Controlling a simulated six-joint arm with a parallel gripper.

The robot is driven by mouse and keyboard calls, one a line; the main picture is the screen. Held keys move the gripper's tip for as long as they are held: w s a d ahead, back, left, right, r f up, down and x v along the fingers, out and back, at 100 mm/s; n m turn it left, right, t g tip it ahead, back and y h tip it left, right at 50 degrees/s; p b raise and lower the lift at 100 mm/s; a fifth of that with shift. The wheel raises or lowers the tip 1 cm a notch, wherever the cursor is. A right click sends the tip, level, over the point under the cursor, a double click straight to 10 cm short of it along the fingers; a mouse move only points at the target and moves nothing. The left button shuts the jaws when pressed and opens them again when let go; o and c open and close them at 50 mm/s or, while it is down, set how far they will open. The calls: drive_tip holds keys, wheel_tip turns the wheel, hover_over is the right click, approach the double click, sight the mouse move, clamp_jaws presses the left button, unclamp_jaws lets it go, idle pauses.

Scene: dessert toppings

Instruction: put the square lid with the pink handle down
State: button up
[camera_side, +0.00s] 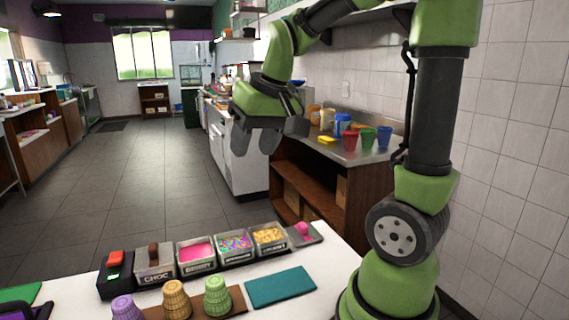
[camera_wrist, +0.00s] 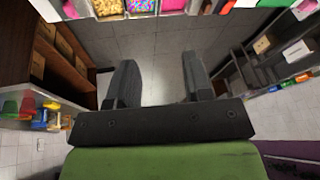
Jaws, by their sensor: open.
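The square grey lid with the pink handle (camera_side: 304,234) sits at the right end of the row of topping containers in the side view, beside the container of tan topping (camera_side: 269,239). I cannot tell whether it lies quite flat or touches that container. My gripper (camera_side: 255,141) is raised high above and behind the row, fingers apart and nothing between them. In the wrist view my gripper (camera_wrist: 160,75) is open over the floor. The containers show only at the top edge there, and the lid cannot be made out clearly.
Containers of sprinkles (camera_side: 233,245) and pink topping (camera_side: 196,254) stand left of the tan one. A brown-handled lid (camera_side: 154,257) covers the leftmost container. Several cones (camera_side: 175,299) and a teal mat (camera_side: 280,287) are in front. White counter is clear to the right.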

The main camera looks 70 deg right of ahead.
drive_tip(key=s+a+r+n+t+y, duration=0.1)
drive_tip(key=s+a+n+t+y, duration=0.1)
drive_tip(key=s+a, duration=0.7)
drive_tip(key=shift+s+a+r+t+y, duration=0.15)
drive_tip(key=shift+s+a+t+y, duration=0.25)
drive_tip(key=shift+a, duration=0.6)
